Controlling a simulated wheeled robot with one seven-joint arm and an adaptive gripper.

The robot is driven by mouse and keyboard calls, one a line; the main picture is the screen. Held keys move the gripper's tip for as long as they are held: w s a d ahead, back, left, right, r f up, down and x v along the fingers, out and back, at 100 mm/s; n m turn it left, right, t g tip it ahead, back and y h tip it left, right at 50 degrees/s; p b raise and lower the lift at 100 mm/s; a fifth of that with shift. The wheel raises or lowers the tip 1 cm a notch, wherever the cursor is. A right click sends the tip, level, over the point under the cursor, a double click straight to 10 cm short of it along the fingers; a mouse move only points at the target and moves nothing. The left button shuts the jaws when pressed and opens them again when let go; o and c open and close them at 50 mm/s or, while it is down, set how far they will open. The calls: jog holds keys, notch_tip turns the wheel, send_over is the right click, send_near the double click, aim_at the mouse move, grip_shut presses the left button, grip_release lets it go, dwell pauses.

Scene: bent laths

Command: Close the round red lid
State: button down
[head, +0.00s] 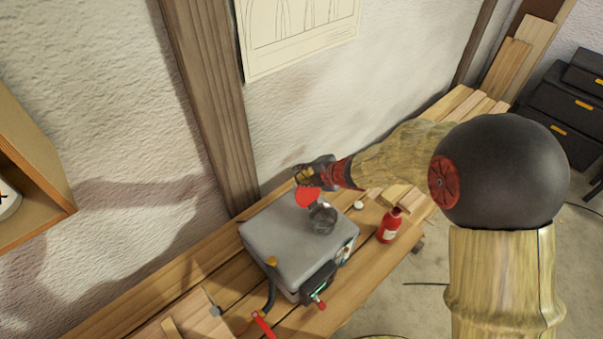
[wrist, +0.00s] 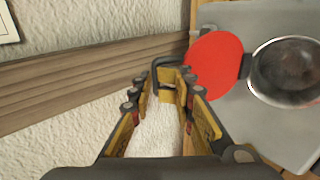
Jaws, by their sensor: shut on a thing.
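The round red lid (head: 308,198) stands open and tilted up at the back of a grey box (head: 275,238). In the wrist view the lid (wrist: 213,66) is a flat red disc beside a round, metal-rimmed opening (wrist: 286,70). A dark hinge-like piece sits between them. The opening (head: 322,218) shows uncovered in the head view. My gripper (head: 304,177) is at the lid's far edge, away from the opening. In the wrist view my gripper (wrist: 167,92) is shut on the lid by a dark looped handle at that edge; the exact contact is partly hidden by the fingers.
The box stands on a wooden plank bench (head: 215,270) against a rough white wall with a wooden post (head: 212,100). A red bottle (head: 389,225) stands to the right of the box. A dark curved lever (head: 271,285) and a dark panel (head: 320,283) are on its front.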

jog(key=shift+w+r, duration=0.4)
jog(key=shift+r, duration=0.35)
jog(key=shift+s+d+r, duration=0.25)
jog(key=shift+s+d, duration=0.15)
jog(key=shift+d, duration=0.1)
jog(key=shift+s+d+p, duration=0.15)
jog(key=shift+d+p, duration=0.1)
jog(key=shift+p, duration=0.05)
jog(key=shift+s+d+f, duration=0.1)
jog(key=shift+s+d, duration=0.3)
jog(key=shift+s, duration=0.2)
jog(key=s+d, duration=0.1)
jog(key=s, duration=0.1)
jog(key=s+d+f, duration=0.1)
jog(key=shift+s+d, duration=0.35)
jog(key=shift+s, duration=0.05)
jog(key=shift+d, duration=0.1)
